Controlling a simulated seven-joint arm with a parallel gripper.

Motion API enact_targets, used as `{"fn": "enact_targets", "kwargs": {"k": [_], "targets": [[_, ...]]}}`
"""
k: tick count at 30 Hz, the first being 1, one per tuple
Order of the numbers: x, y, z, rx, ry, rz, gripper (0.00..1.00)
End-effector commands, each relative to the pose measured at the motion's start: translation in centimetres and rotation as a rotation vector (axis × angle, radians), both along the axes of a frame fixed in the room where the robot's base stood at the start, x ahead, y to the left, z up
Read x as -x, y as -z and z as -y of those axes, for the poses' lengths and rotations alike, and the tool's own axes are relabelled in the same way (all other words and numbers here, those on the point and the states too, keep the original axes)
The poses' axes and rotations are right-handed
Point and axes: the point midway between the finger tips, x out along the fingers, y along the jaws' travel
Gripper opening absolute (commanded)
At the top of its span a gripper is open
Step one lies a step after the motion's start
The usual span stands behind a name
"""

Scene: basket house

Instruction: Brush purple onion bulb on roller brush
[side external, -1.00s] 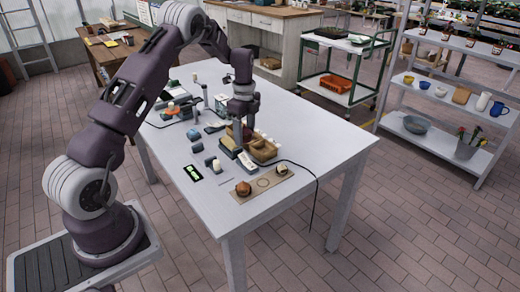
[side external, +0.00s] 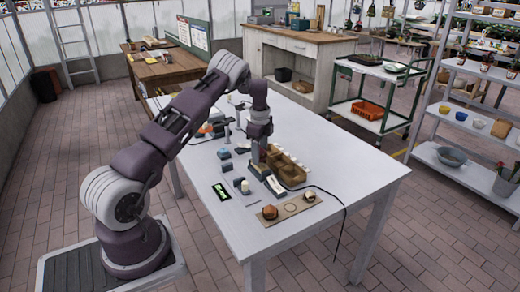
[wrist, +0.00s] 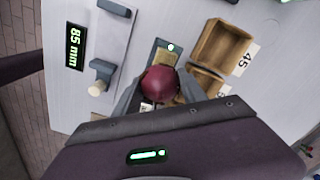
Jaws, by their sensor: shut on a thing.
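The dark red-purple onion bulb (wrist: 160,83) shows in the wrist view between the two grey fingers of my gripper (wrist: 158,92), which is shut on it. In the side view my gripper (side external: 261,158) points down at the left side of the wooden bins, and the bulb is not clearly visible there. In the wrist view a grey device with a tan face and a small green light (wrist: 170,47) lies just beyond the bulb. I cannot tell whether they touch. I cannot clearly identify the roller brush; small grey and coloured tools (side external: 215,125) stand at the table's back left.
Wooden bins (side external: 288,168) with white tags stand right of my gripper. A measuring device (wrist: 76,48) reads 85 mm at left in the wrist view. A black cable crosses the right side; the table's far right is clear.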

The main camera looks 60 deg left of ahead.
Motion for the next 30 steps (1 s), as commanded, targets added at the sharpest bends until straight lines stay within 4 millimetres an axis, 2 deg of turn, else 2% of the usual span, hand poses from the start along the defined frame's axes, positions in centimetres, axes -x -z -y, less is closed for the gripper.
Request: {"fn": "enact_targets", "kwargs": {"k": [30], "targets": [[0.0,0.61,0.01,0.0,0.001,0.0,0.07]]}}
